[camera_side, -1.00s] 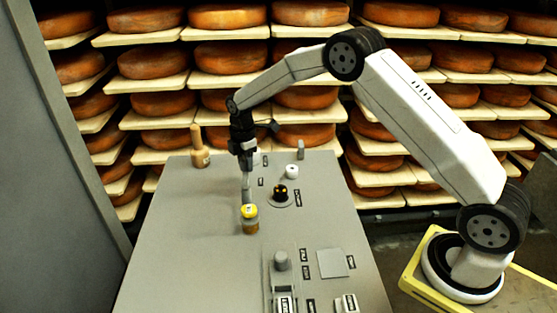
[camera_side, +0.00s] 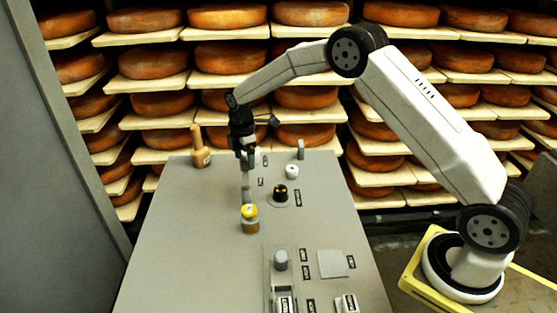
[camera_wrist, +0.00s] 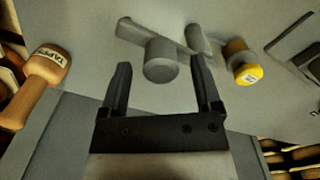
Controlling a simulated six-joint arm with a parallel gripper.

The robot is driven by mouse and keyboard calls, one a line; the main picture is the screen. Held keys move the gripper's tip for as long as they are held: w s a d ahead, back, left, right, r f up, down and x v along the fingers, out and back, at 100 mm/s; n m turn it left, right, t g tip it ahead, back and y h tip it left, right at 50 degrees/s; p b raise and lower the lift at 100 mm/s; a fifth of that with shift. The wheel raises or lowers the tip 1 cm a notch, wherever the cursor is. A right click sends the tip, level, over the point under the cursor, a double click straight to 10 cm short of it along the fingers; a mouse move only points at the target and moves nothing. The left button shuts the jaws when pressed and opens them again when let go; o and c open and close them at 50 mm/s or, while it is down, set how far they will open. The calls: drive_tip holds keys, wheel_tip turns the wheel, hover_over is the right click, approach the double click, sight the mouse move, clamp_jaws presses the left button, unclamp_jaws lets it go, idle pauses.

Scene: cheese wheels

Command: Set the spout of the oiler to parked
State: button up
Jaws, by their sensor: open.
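A grey bar carrying a round grey knob (camera_wrist: 161,62) lies on the panel in the wrist view; it looks like the spout, though I cannot read a label on it. A grey upright part (camera_side: 246,188) shows under my gripper in the side view. A jar with a yellow cap (camera_side: 249,212) stands just in front of it, and also shows in the wrist view (camera_wrist: 247,72); it may be the oiler's body. My gripper (camera_side: 246,165) is open above the grey part. In the wrist view its fingers (camera_wrist: 160,64) appear on either side of the knob; contact cannot be told.
A wooden tapper (camera_side: 200,150) stands at the panel's back left. A black knob with yellow marks (camera_side: 281,193), a white knob (camera_side: 292,171) and a grey knob (camera_side: 281,260) sit to the right. The panel's left side (camera_side: 180,240) is clear. Shelves of cheese wheels stand behind.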

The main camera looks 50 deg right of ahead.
sight(244, 158)
drive_tip(key=shift+r, duration=3.25)
drive_tip(key=shift+s+a+r+m, duration=0.15)
drive_tip(key=shift+s+m, duration=0.45)
drive_tip(key=shift+s, duration=0.15)
drive_tip(key=s+a+f+m+t, duration=0.1)
drive_tip(key=s+m, duration=0.6)
drive_tip(key=s, duration=0.6)
drive_tip(key=s+m+t, duration=0.1)
drive_tip(key=s+m, duration=0.6)
drive_tip(key=s, duration=0.6)
drive_tip(key=shift+s+a+f+m+t, duration=0.3)
drive_tip(key=shift+s+a+f+m, duration=0.05)
drive_tip(key=shift+a+f+m, duration=0.05)
